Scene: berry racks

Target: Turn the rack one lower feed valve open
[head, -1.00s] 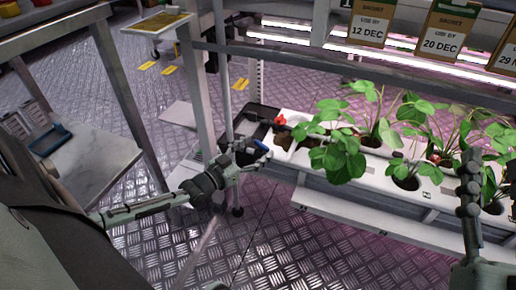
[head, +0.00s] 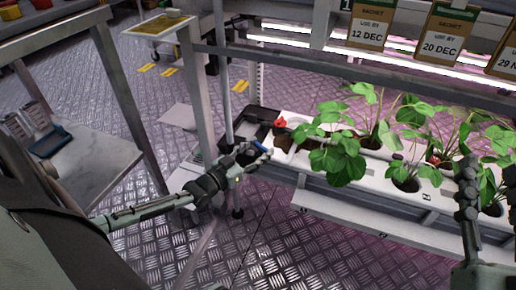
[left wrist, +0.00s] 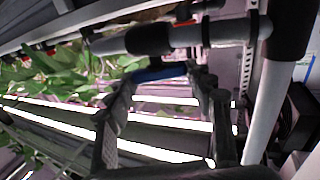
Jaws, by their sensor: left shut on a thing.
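The blue valve handle (head: 261,147) is at the left end of the white plant trough, low beside the rack post. It also shows in the left wrist view as a blue bar (left wrist: 160,73) below a dark and grey pipe fitting (left wrist: 150,40). My left gripper (head: 252,152) is shut on the blue handle; its fingers (left wrist: 165,90) stand on both sides of the bar. The fingers partly hide the valve body. My right gripper (head: 466,165) is upright and empty-looking at the right, in front of the plants; its finger gap is not clear.
The white trough (head: 375,178) holds several leafy plants. A red piece (head: 280,123) stands at its left end by a black tray (head: 256,122). A rack post (head: 197,95) rises left of the valve. Sachets (head: 370,24) hang above. The floor in front is clear.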

